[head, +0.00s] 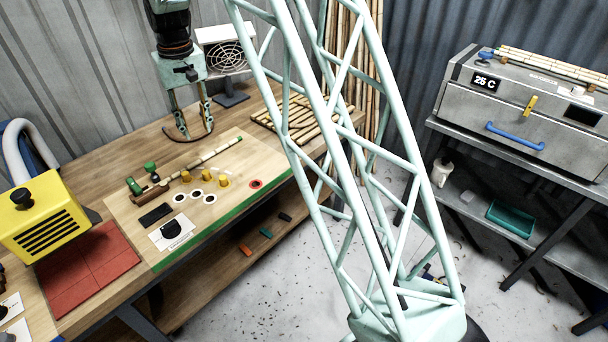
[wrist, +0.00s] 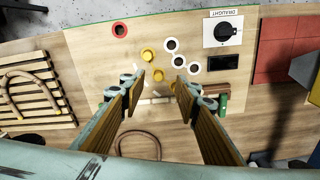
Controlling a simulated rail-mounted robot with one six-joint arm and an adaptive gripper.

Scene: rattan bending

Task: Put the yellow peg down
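Three yellow pegs stand on the light work board: a left one (head: 186,176), a middle one (head: 207,174) and a right one (head: 224,182). In the wrist view two pegs (wrist: 148,54) (wrist: 157,75) show between the fingers, and a third (wrist: 173,88) is beside the right fingertip. White-ringed spots (head: 180,198) (head: 195,193) (head: 210,198) lie in front of the pegs. A red-ringed spot (head: 256,184) lies to their right. My gripper (head: 190,119) is above the back of the bench, behind the pegs. Its fingers (wrist: 158,70) are apart, with nothing visible held between them.
A curved rattan piece (head: 190,138) lies under my gripper. A straight cane (head: 215,151) runs behind the pegs, near green-topped clamps (head: 150,168). A slatted rattan rack (head: 300,117) and a fan heater (head: 228,55) stand behind. A yellow machine (head: 48,218) stands left.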

